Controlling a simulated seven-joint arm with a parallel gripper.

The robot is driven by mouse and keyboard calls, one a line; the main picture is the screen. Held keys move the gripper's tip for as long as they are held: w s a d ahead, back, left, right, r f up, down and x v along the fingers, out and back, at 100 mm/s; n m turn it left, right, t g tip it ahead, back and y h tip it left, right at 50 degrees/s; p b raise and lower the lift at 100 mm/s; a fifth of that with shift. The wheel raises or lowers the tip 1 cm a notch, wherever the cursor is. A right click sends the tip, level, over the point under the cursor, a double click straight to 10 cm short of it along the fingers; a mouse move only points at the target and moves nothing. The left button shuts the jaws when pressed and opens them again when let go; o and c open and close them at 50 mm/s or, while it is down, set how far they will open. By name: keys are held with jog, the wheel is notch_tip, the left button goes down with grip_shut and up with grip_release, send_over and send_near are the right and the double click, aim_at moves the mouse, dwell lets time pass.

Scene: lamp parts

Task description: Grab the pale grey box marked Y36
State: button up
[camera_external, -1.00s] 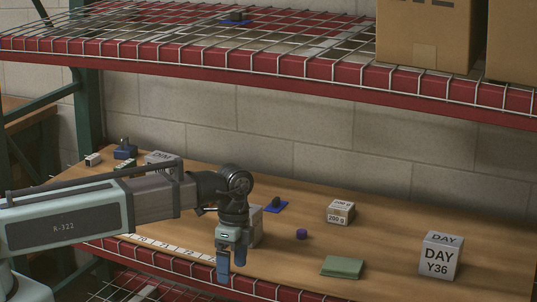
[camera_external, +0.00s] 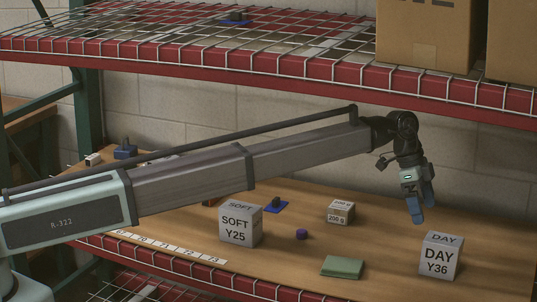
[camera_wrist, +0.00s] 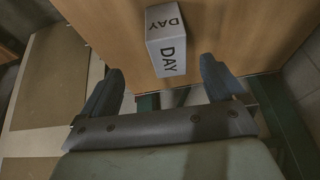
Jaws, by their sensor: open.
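The pale grey box marked DAY Y36 (camera_external: 440,257) stands upright on the wooden shelf at the right in the external view. In the wrist view the DAY box (camera_wrist: 167,40) lies ahead, between the lines of the two fingers and beyond their tips; its Y36 mark does not show there. My gripper (camera_external: 421,207) is open and empty, above and a little left of the box, apart from it, with blue fingers pointing down. In the wrist view my gripper (camera_wrist: 160,78) shows one finger at each side.
A grey box marked SOFT Y25 (camera_external: 240,224) stands mid-shelf. A small 200 g box (camera_external: 340,212), a purple cylinder (camera_external: 301,234) and a green pad (camera_external: 342,267) lie between the two grey boxes. A red-edged wire shelf (camera_external: 290,70) with cartons (camera_external: 425,35) is above.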

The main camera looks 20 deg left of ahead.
aim_at(443, 237)
jog(key=shift+w+d+r, duration=0.1)
jog(key=shift+w+d, duration=0.35)
jog(key=shift+d, duration=0.15)
jog(key=shift+w+d+r, duration=0.1)
jog(key=shift+w+d, duration=0.3)
jog(key=shift+d, duration=0.2)
jog(key=shift+d+f, duration=0.1)
jog(key=shift+d, duration=0.05)
jog(key=x, duration=0.8)
jog(key=shift+s+a+x, duration=0.1)
jog(key=shift+s+x, duration=0.05)
jog(key=shift+x, duration=0.75)
jog(key=shift+s+a+x, duration=0.1)
jog(key=shift+a+x, duration=0.05)
jog(key=shift+x, duration=0.8)
jog(key=shift+s+a+x, duration=0.1)
jog(key=shift+s+x, duration=0.05)
jog(key=shift+x, duration=0.75)
jog(key=shift+f, duration=0.1)
jog(key=shift+c, duration=0.4)
jog(key=c, duration=1.1)
